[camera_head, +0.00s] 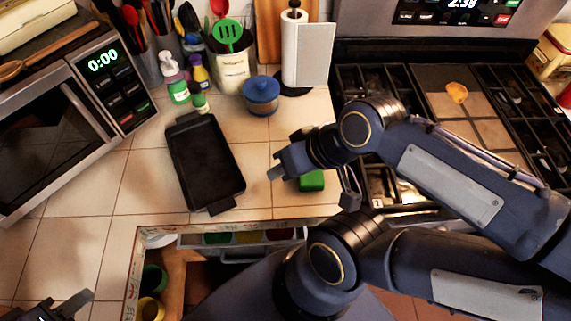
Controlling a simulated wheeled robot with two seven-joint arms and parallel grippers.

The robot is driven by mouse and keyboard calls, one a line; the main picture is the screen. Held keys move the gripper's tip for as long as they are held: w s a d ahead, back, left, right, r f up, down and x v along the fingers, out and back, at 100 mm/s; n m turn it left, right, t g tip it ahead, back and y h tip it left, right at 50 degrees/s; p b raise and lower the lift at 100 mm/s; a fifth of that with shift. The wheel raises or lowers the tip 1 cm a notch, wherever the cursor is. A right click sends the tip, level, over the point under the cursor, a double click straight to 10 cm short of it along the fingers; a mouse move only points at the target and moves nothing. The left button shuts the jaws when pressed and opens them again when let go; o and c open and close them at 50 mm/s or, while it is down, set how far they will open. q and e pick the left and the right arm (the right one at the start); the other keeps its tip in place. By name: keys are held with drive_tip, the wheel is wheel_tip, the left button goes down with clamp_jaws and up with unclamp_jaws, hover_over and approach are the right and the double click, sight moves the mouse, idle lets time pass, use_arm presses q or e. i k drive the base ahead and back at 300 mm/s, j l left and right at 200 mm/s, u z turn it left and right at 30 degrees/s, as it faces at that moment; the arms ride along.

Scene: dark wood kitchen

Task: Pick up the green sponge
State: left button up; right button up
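The green sponge (312,182) lies on the tiled counter near its front edge, right of the black tray. My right gripper (312,187) is above it. Its two grey fingertips are spread wide, one on each side of the sponge in the picture, and the gripper is open. My gripper and wrist hide the back of the sponge. I cannot tell how high the fingertips are above the counter. My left gripper (66,304) shows only partly at the bottom left corner, far from the sponge, and its opening is unclear.
A black tray (207,160) lies left of the sponge. A blue jar (261,95), bottles (176,82) and a paper towel roll (303,50) stand behind. The gas stove (480,100) is to the right, the microwave (45,140) left. An open drawer (240,252) lies below the counter edge.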

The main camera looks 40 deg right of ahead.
sight(313, 181)
drive_tip(key=z, duration=1.65)
